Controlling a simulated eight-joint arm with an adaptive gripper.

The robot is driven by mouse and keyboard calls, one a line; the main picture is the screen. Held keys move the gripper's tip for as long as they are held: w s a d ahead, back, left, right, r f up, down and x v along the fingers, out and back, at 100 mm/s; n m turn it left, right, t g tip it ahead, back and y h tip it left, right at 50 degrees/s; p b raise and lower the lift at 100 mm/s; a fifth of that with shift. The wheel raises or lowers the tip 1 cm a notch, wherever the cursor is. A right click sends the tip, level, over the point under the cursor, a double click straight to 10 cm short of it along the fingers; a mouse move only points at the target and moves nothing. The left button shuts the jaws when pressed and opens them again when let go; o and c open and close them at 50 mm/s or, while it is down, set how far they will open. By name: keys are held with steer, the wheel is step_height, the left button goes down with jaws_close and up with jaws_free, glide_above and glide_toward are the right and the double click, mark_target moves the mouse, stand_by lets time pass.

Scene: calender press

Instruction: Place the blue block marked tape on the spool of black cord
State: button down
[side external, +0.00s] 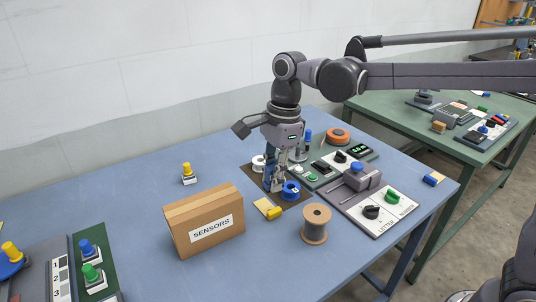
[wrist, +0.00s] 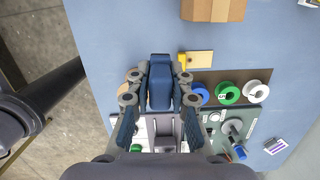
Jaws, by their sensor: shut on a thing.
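My gripper (wrist: 160,95) is shut on a blue block (wrist: 160,82), which sits lengthwise between the two fingers in the wrist view. No marking can be read on it. In the side view my gripper (side external: 274,182) points down by the brown mat, behind and left of a spool of dark cord (side external: 315,223) with brown flanges. The spool stands upright on the blue table with nothing visible on its top.
A cardboard box marked SENSORS (side external: 205,220) stands front left. Blue (side external: 291,190), green (wrist: 227,93) and white (wrist: 256,92) spools line the mat. A control panel (side external: 375,205) is to the right; a small blue block (side external: 433,178) lies beyond.

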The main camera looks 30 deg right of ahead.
steer(key=s+d+r, duration=0.2)
steer(key=s+d, duration=0.3)
steer(key=d, duration=0.5)
steer(key=s+d+r, duration=0.2)
steer(key=s+d, duration=0.3)
steer(key=d, duration=0.4)
glide_above(315, 213)
steer(key=shift+n, duration=0.4)
steer(key=f, duration=0.7)
steer(key=shift+d+f, duration=0.2)
steer(key=shift+d, duration=0.05)
steer(key=shift+f, duration=1.95)
steer(key=shift+f, duration=0.1)
steer(key=c, duration=1.2)
jaws_free()
